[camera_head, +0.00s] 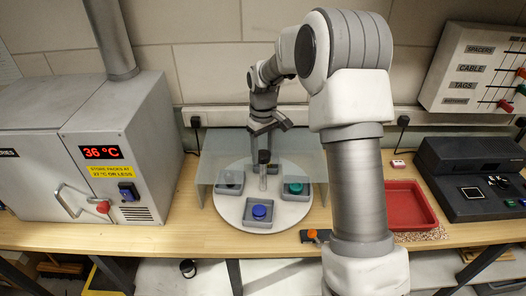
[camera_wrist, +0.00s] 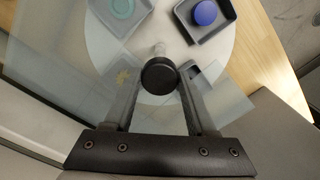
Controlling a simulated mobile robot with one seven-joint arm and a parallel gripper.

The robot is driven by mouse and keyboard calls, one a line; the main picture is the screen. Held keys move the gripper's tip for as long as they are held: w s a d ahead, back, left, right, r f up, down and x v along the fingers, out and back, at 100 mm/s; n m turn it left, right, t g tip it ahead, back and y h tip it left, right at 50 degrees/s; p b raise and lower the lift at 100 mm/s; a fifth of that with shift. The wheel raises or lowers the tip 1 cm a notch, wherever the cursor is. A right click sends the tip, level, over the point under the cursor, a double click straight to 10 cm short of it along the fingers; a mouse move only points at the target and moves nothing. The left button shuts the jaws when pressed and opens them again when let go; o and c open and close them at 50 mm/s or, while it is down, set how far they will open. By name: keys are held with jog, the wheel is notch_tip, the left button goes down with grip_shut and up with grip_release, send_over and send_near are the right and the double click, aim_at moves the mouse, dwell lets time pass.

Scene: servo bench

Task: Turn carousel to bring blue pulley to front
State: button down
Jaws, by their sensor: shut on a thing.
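The carousel (camera_head: 231,207) is a white round disc bearing grey trays around a central post. The blue pulley (camera_head: 259,212) sits in the tray at the disc's front edge; it also shows at the top right of the wrist view (camera_wrist: 204,13). A green pulley (camera_head: 296,188) sits in the right tray. The back tray is mostly hidden. My gripper (camera_wrist: 160,78) is shut on the black knob (camera_wrist: 159,74) atop the post, one finger on each side.
Clear guard panels (camera_head: 313,165) stand around the carousel's back and sides. A grey oven (camera_head: 90,150) reading 36 °C stands to the left. A red tray (camera_head: 408,205) and a black device (camera_head: 470,180) stand to the right. An orange-topped item (camera_head: 312,234) lies at the bench's front edge.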

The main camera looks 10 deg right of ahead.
jog(key=shift+n, duration=0.7)
jog(key=shift+c, duration=1)
grip_release()
notch_tip(320, 180, up, 18)
jog(key=shift+f, duration=0.25)
